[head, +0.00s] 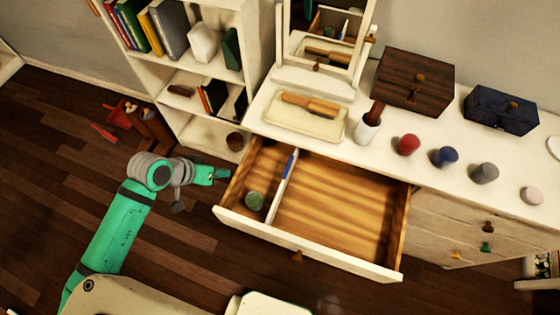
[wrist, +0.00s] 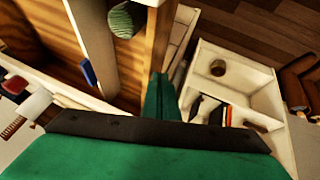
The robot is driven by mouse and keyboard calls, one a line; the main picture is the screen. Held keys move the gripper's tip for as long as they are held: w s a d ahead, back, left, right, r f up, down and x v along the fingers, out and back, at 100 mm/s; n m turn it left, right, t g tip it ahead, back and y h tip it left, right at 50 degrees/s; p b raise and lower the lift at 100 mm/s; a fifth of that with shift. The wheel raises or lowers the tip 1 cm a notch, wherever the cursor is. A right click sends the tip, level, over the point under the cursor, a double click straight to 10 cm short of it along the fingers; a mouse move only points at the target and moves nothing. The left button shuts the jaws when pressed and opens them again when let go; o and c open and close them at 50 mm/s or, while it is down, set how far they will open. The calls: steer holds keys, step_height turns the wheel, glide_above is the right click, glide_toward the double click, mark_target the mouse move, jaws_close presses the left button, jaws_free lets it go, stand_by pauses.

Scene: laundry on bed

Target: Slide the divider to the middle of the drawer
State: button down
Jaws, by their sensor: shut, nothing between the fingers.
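The open drawer (head: 340,262) juts out from the white dresser. A round green item (head: 254,200) sits in the narrow left compartment. The wide right compartment looks empty. My gripper (head: 226,174) is shut and empty, just outside the drawer's left wall, apart from the divider. In the wrist view the shut fingers (wrist: 161,88) are close beside the drawer's side wall; I cannot tell whether they touch it. The divider's blue part (wrist: 88,73) shows beyond that wall.
A white bookshelf (head: 215,75) stands left of the dresser. A red dustpan (head: 118,112) lies on the floor at left.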

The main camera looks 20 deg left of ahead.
steer(key=w+d+r+m+g+h, duration=0.1)
steer(key=w+d+r+m+h, duration=0.2)
steer(key=w+d+r, duration=0.4)
steer(key=w+d+f, duration=0.1)
steer(key=d+f, duration=0.6)
steer(key=shift+w+d, duration=0.3)
steer(key=shift+d, duration=0.1)
steer(key=shift+f, duration=0.1)
